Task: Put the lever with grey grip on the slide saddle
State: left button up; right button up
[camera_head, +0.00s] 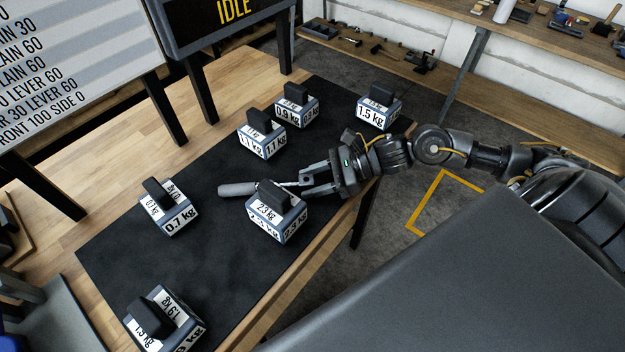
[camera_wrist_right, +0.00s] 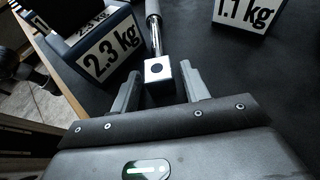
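The lever with grey grip (camera_head: 238,189) lies on the black mat, its grip pointing left and its metal rod passing behind the 2.3 kg weight. In the right wrist view its rod ends in a square metal block (camera_wrist_right: 158,72) with a dark round hole. My right gripper (camera_head: 304,181) is low over the mat beside the 2.3 kg weight. Its fingers (camera_wrist_right: 161,82) stand open on either side of the block, with a narrow gap seen at each side. My left gripper is not in view. I cannot make out the slide saddle in either view.
The 2.3 kg weight (camera_head: 279,218) stands close to the lever and my right gripper. Other weights, such as 0.7 kg (camera_head: 177,215) and 1.1 kg (camera_head: 262,141), stand around the mat (camera_head: 222,270). Display boards (camera_head: 75,65) stand at the back left. Mat space left of the lever is clear.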

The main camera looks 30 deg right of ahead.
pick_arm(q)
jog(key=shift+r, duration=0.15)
pick_arm(e)
jog(key=shift+o, duration=0.3)
jog(key=shift+r, duration=0.1)
jog(key=shift+r+p, duration=0.2)
jog(key=shift+p, duration=0.2)
jog(key=v, duration=0.2)
jog(key=b+v, duration=0.1)
jog(key=v, duration=0.1)
jog(key=b+v, duration=0.1)
jog(key=v, duration=0.1)
jog(key=shift+s+d+f, duration=0.1)
jog(key=shift+d+f, duration=0.05)
jog(key=shift+f, duration=0.15)
jog(key=v, duration=0.3)
jog(key=shift+s+d+r+p, duration=0.1)
jog(key=shift+d+r+p, duration=0.15)
jog(key=shift+r+p, duration=0.05)
jog(key=shift+s+d+r+p, duration=0.25)
jog(key=shift+d+r+p, duration=0.05)
jog(key=shift+d, duration=0.2)
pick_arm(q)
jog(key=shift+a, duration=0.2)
pick_arm(e)
jog(key=shift+s+d+r, duration=0.1)
jog(key=shift+d, duration=0.25)
